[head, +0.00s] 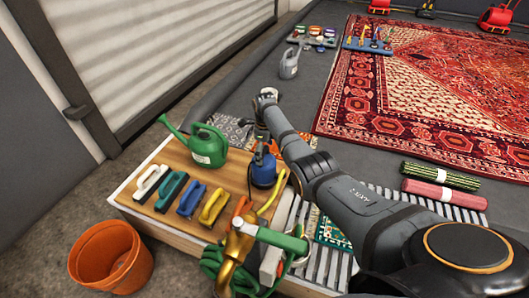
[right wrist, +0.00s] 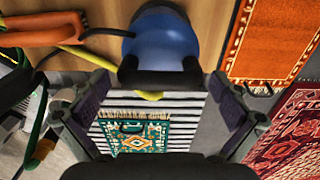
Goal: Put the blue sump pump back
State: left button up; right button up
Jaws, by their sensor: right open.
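The blue sump pump (head: 263,170) has a black top and stands upright at the right part of the wooden bench top (head: 225,172). In the right wrist view the pump's rounded blue body (right wrist: 160,38) and dark handle (right wrist: 160,74) show at the top middle. My right gripper (head: 261,134) points down just above the pump. Its two fingers are spread wide and nothing is held between them. In the wrist view the open gripper (right wrist: 155,105) has the handle just beyond its gap; I cannot tell whether they touch. My left gripper is out of view.
A green watering can (head: 207,147) and several brushes (head: 180,192) share the bench. A brass fitting with green hose (head: 238,255) is at its front. An orange bucket (head: 110,258) stands left. Rolled rugs (head: 442,185) and a large red rug (head: 400,90) lie right.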

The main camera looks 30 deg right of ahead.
jog(key=shift+r, duration=0.1)
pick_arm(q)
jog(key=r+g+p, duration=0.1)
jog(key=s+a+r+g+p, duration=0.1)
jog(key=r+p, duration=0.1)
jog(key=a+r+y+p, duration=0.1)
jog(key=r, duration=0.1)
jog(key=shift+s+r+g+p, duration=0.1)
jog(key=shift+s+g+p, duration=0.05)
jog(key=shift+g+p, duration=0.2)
pick_arm(e)
notch_tip(320, 180, up, 12)
